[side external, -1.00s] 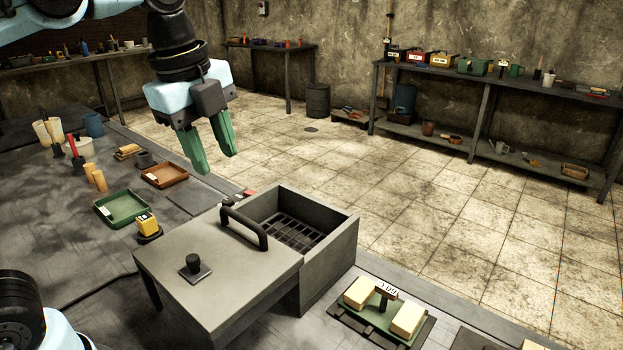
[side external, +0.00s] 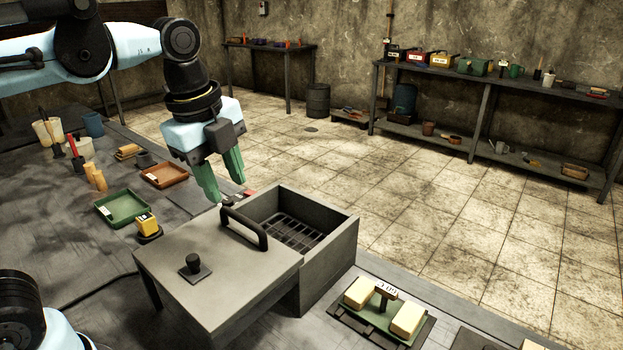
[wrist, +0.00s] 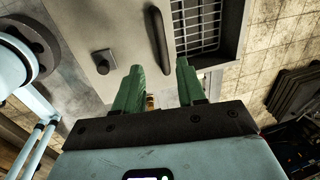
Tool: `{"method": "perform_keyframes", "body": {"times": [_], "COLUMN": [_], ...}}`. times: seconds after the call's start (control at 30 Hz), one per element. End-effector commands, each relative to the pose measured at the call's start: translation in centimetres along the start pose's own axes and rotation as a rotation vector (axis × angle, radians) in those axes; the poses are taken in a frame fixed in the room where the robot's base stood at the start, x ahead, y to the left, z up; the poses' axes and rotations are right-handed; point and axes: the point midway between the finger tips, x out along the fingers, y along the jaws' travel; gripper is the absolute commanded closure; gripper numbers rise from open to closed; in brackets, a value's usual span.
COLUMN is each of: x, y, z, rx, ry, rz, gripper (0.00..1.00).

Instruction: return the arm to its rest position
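My gripper (side external: 222,190) has two green fingers and hangs just beyond the back edge of the grey box (side external: 215,280), near its lid handle. The fingers stand apart with nothing between them, so it is open and empty. In the wrist view my gripper (wrist: 160,82) also shows its fingers apart, with the box lid (wrist: 115,30) past the tips. The dark arched handle (side external: 250,228) lies on the lid. The box is partly uncovered, and a dark grate (side external: 298,232) shows inside.
A green tray (side external: 122,222), a brown tray (side external: 165,183) and a yellow device (side external: 147,222) sit on the bench left of the box. Two pale blocks (side external: 408,319) lie on a green plate at the front right.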

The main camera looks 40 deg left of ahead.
Motion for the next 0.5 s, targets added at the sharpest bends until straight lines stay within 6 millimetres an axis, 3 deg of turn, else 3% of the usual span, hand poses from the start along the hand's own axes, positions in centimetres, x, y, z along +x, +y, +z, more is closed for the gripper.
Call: {"method": "perform_keyframes", "body": {"times": [0.3,0.5], "x": [4.2,5.9], "y": [-0.1,-0.1], "z": [0.0,0.0], "rx": [0.000,0.000], "ry": [0.000,0.000], "rz": [-0.001,-0.001], "gripper": [0.60,0.60]}}
